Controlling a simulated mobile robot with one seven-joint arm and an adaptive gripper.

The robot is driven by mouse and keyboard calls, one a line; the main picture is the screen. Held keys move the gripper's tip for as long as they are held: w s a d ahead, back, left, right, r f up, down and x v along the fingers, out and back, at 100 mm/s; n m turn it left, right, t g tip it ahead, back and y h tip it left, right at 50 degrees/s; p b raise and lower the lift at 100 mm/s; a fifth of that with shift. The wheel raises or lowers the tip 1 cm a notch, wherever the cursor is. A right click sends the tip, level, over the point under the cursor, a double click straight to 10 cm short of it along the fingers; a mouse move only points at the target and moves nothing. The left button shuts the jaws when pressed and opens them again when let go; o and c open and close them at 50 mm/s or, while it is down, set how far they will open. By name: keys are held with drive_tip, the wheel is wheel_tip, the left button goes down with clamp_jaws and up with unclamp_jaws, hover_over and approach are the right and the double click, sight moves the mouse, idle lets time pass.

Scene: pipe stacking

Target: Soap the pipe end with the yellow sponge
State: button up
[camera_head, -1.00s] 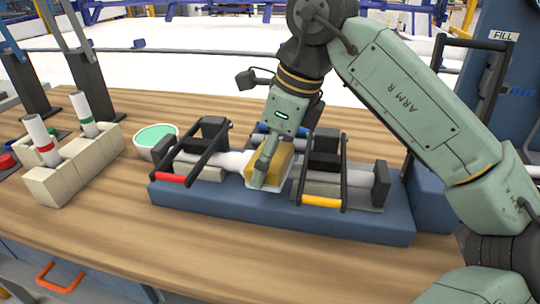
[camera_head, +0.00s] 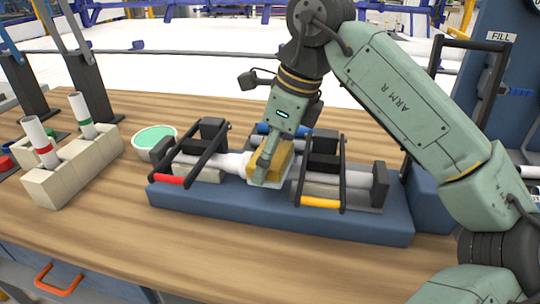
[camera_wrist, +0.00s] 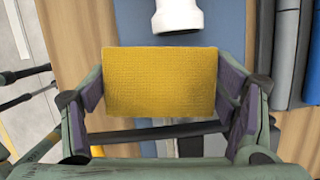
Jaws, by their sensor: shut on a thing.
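My gripper (camera_head: 268,166) is shut on the yellow sponge (camera_wrist: 160,82), which is held between both fingers in the wrist view. The sponge (camera_head: 284,152) also shows behind the near finger in the head view, above the gap between two pipes. The white pipe (camera_head: 230,162) lies in the left clamp with its wider end toward the sponge. A second pipe (camera_head: 358,178) lies in the right clamp.
The clamps stand on a blue base (camera_head: 230,205), with a red handle (camera_head: 170,179) and a yellow handle (camera_head: 320,203). A bowl of green liquid (camera_head: 154,138) is left of it. Beige blocks (camera_head: 60,182) hold upright pipes. The table's front is clear.

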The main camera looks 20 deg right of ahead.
drive_tip(key=shift+s+a+f, duration=0.1)
drive_tip(key=shift+s, duration=0.05)
drive_tip(key=shift+s+a, duration=0.35)
drive_tip(key=shift+s, duration=0.2)
drive_tip(key=shift+w+d, duration=0.45)
drive_tip(key=shift+w, duration=0.2)
drive_tip(key=shift+s+a+b, duration=0.3)
drive_tip(key=shift+s+a, duration=0.15)
drive_tip(key=shift+s, duration=0.15)
drive_tip(key=shift+w+d, duration=0.1)
drive_tip(key=shift+w+d, duration=0.35)
drive_tip(key=shift+w, duration=0.15)
drive_tip(key=shift+s+a, duration=0.1)
